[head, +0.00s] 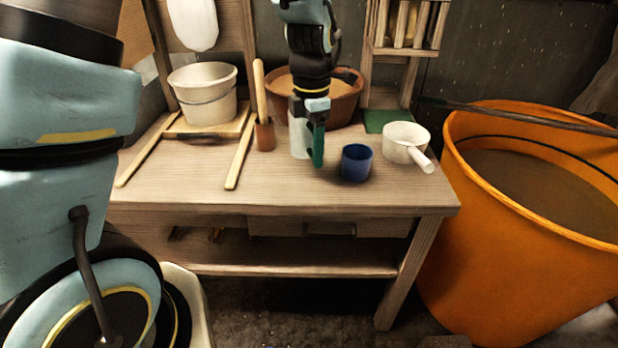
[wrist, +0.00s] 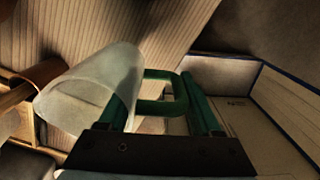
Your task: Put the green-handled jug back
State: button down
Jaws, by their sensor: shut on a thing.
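The jug (head: 299,138) is a pale, translucent vessel at the middle of the bench, looking roughly upright in the head view. My gripper (head: 316,128) comes down from above at its right side. In the wrist view the jug (wrist: 92,88) lies to the left of my gripper (wrist: 165,108), and its green handle (wrist: 158,75) is between the jaws, which are shut on it. The fingers also look green, so they partly merge with the handle. I cannot tell whether the jug's base touches the bench top.
On the wooden bench (head: 180,190), a blue cup (head: 357,162) stands close right of the jug, with a white dipper (head: 405,142) beyond. A brown basin (head: 340,112) is behind, and a wooden holder (head: 265,135) and white bucket (head: 203,95) are left. An orange tub (head: 470,250) stands right.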

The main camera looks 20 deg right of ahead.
jog(key=shift+f+p, duration=0.5)
jog(key=shift+f, duration=3.3)
jog(key=shift+f, duration=0.15)
jog(key=shift+c, duration=0.3)
grip_release()
